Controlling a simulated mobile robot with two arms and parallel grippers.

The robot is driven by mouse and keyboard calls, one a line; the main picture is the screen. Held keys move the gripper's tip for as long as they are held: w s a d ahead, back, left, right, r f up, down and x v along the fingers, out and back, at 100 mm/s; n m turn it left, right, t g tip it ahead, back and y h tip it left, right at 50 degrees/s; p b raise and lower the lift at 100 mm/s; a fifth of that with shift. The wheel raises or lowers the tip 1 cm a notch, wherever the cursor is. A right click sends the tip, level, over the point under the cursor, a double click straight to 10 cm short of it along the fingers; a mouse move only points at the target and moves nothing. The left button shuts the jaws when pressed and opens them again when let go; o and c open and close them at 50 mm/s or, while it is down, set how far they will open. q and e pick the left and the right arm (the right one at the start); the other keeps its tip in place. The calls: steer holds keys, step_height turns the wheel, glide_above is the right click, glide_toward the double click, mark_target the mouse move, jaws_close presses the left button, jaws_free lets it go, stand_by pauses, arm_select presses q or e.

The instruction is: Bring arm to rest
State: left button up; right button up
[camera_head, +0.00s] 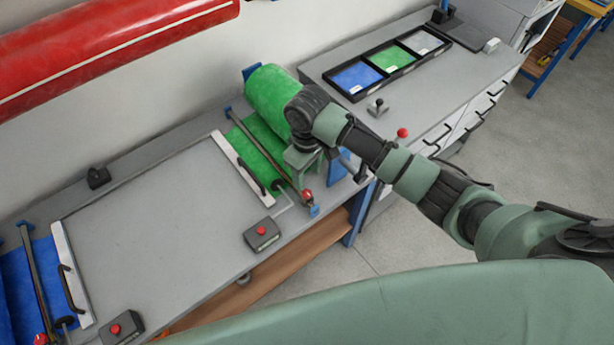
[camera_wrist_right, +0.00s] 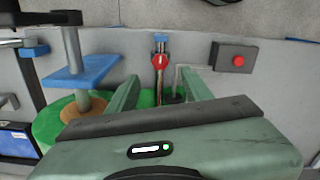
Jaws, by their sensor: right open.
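My right arm reaches in from the right in the head view. Its gripper (camera_head: 300,172) hangs over the workbench, beside the green roll (camera_head: 268,92). In the right wrist view the two fingers of the right gripper (camera_wrist_right: 160,92) are apart with nothing held between them. A red knob (camera_wrist_right: 160,62) on a bar shows beyond the fingertips, with green sheet below it. I cannot tell whether the fingers touch anything. My left gripper is in neither view.
A control box with a red button (camera_head: 262,235) sits near the bench's front edge. A black tray (camera_head: 352,94) with coloured compartments lies on the right bench. A red roll (camera_head: 100,45) hangs at upper left.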

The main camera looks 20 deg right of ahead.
steer(key=shift+s, duration=0.1)
stand_by(0.3)
steer(key=s+a+f+t+y, duration=0.1)
steer(key=s+a, duration=0.1)
steer(key=s, duration=0.3)
steer(key=s+a+f+y, duration=0.1)
steer(key=s+a+f, duration=0.15)
steer(key=s, duration=0.25)
steer(key=s+d+r+m+t+h, duration=0.25)
steer(key=s+d+r+m, duration=0.2)
steer(key=s+d, duration=0.75)
steer(key=s+a+f+g+b, duration=0.15)
steer(key=f+b, duration=0.25)
steer(key=f, duration=1.3)
steer(key=s+f+b, duration=0.3)
steer(key=f+b, duration=0.1)
steer(key=f, duration=1.4)
steer(key=s+d+f+b, duration=0.1)
steer(key=s+f+b, duration=0.1)
steer(key=s+f, duration=0.6)
steer(key=s+d+f+g+b, duration=0.1)
steer(key=s+f+b, duration=0.1)
steer(key=s+f, duration=0.5)
step_height(320, 180, down, 4)
steer(key=shift+s+d+f+b, duration=0.1)
steer(key=shift+s+d+b, duration=0.15)
steer(key=shift+s+b, duration=0.15)
